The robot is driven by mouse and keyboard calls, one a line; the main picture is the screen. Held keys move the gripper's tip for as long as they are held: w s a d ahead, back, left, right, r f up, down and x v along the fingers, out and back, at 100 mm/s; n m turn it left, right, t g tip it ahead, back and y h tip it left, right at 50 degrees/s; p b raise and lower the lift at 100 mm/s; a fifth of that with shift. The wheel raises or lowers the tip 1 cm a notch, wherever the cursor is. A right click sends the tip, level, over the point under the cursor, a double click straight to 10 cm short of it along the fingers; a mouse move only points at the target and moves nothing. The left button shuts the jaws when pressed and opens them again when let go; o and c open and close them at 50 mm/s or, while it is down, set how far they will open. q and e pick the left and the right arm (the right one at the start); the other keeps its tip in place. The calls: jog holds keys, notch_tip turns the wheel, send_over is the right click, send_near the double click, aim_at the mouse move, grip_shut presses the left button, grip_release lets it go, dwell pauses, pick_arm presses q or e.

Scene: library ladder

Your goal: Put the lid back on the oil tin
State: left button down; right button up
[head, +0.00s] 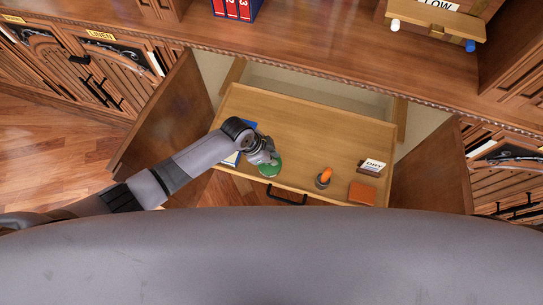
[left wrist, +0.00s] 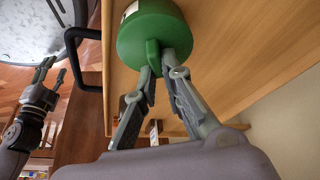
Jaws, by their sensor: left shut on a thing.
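The green oil tin (head: 271,169) stands near the front edge of the pulled-out wooden drawer. In the left wrist view a round green body (left wrist: 160,28) shows with part of a white label. My left gripper (head: 270,158) reaches the tin from above and behind. In the left wrist view its fingers (left wrist: 160,67) are shut on the green knob of the lid (left wrist: 150,46). The lid appears against the tin, but I cannot tell whether it is fully seated. My right gripper (left wrist: 48,80) shows at the left of the left wrist view, its fingers apart and empty.
The drawer (head: 310,120) has free room in its middle. An orange-topped item (head: 324,178), a DRY sign (head: 372,165) and an orange block (head: 362,193) stand at right. Open cabinet doors (head: 165,125) flank the drawer.

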dwell(0.4)
pick_arm(q)
jog(key=c, duration=1.6)
grip_release()
jog(key=o, duration=0.5)
jog(key=shift+r, duration=0.1)
jog(key=shift+r+p, duration=3.45)
jog(key=shift+p, duration=0.05)
jog(key=shift+c, duration=0.6)
